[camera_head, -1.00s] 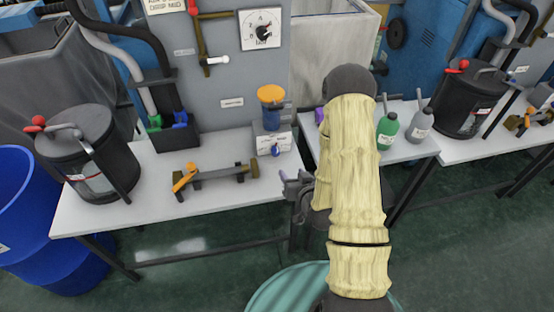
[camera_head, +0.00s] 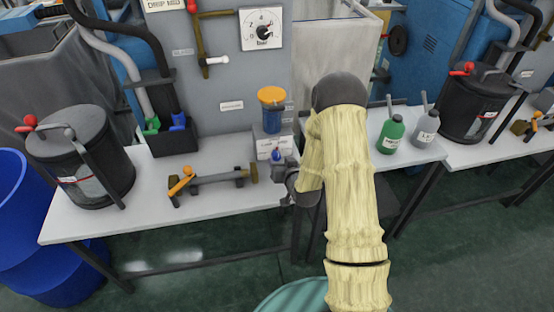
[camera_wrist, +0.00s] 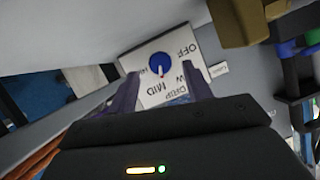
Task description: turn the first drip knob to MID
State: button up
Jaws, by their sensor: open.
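The first drip knob is a small blue knob (camera_wrist: 160,65) with a pale pointer, on a white label plate (camera_wrist: 142,56) marked OFF, MID and DRIP. The lettering looks turned over in the wrist view. The pointer points downward there, towards the MID lettering; its exact setting is hard to tell. In the head view the blue knob (camera_head: 276,156) is on the front of a small box under an orange-lidded blue cup (camera_head: 271,108). My gripper (camera_wrist: 162,92) is open and empty, its fingers either side of the knob in the picture. In the head view it is just below the knob.
A grey bar fixture with an orange lever (camera_head: 180,181) lies left of the box on the white table (camera_head: 105,222). A black lidded drum (camera_head: 88,160) stands further left. Green (camera_head: 391,132) and grey (camera_head: 424,130) bottles stand on the table to the right.

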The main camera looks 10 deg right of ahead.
aim_at(278, 158)
jog(key=shift+x, duration=1.75)
jog(key=shift+c, duration=0.2)
jog(key=c, duration=0.9)
jog(key=shift+d+f+m+y+b, duration=0.1)
jog(key=shift+m+y+b, duration=0.2)
jog(key=o, duration=0.9)
